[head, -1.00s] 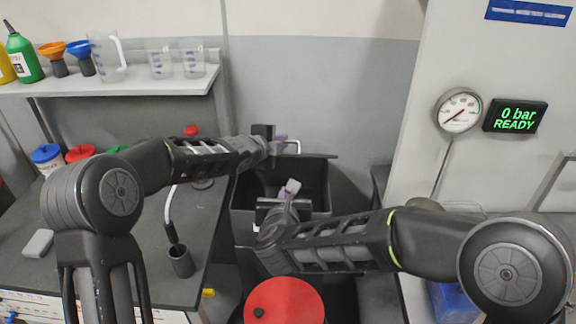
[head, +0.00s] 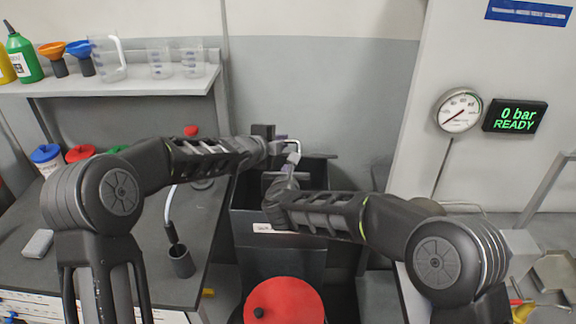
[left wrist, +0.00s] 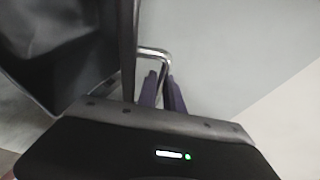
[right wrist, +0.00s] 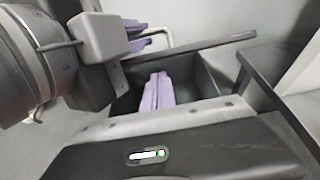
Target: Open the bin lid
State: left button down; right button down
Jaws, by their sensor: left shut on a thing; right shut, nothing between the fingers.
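The dark grey bin (head: 245,222) stands in the middle of the head view with its open inside showing. Its lid (head: 322,156) is raised at the back; it shows nearly edge-on in the right wrist view (right wrist: 215,43) and left wrist view (left wrist: 128,40). A bent metal handle (head: 297,145) sticks out from the lid. My left gripper (head: 282,140) is shut on this handle, with its purple fingers around it in the left wrist view (left wrist: 162,88). My right gripper (head: 281,168) is shut and empty over the bin opening, just below the left one; its fingers show in the right wrist view (right wrist: 157,90).
A red round lid (head: 285,303) stands in front of the bin. A gauge (head: 458,110) and a "0 bar READY" display (head: 515,116) are on the right wall panel.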

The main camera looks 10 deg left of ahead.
jog(key=shift+w+r, duration=0.45)
jog(key=shift+r, duration=0.15)
